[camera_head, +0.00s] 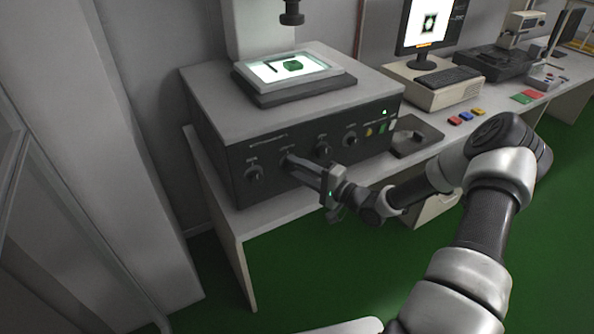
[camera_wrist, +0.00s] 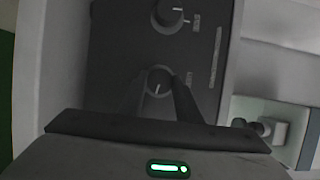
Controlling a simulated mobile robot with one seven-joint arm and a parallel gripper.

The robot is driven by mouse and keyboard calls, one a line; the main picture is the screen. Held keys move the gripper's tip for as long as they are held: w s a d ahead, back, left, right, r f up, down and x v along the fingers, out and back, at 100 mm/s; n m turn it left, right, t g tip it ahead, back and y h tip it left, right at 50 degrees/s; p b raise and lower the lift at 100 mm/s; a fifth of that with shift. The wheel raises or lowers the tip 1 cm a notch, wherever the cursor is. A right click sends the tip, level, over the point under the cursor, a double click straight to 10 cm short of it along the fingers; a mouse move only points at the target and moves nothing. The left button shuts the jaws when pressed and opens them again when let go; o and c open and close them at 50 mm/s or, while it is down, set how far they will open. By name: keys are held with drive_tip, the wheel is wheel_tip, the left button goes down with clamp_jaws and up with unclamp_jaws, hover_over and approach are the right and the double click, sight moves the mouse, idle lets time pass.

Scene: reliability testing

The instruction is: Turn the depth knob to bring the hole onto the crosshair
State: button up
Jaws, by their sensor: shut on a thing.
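My gripper (camera_head: 292,159) is shut on the second knob from the left on the dark front panel (camera_head: 225,150) of the grey measuring machine. In the wrist view this dark round knob (camera_wrist: 158,80) with a pale pointer line sits between the two fingers (camera_wrist: 159,88). The knob labels are too small to read, so I cannot tell which is the depth knob. A monitor (camera_head: 422,55) at the upper right shows a dark square with a green centre on white. I cannot make out the hole or crosshair. A green part (camera_head: 293,66) lies on the lit stage (camera_head: 318,66).
The leftmost knob (camera_head: 253,173) is close to my gripper and also shows in the wrist view (camera_wrist: 168,17). Two more knobs (camera_head: 322,149) (camera_head: 350,140) are to the right. A dark block (camera_head: 412,137) stands on the bench beside the machine. Floor space in front is open.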

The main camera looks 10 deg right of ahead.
drive_tip(key=shift+w+r+m, duration=0.1)
drive_tip(key=shift+m, duration=0.4)
drive_tip(key=o, duration=1.1)
drive_tip(key=shift+c, duration=0.2)
drive_tip(key=v, duration=1.7)
drive_tip(key=shift+s+f, duration=0.3)
drive_tip(key=shift+f, duration=0.1)
drive_tip(key=shift+d, duration=0.1)
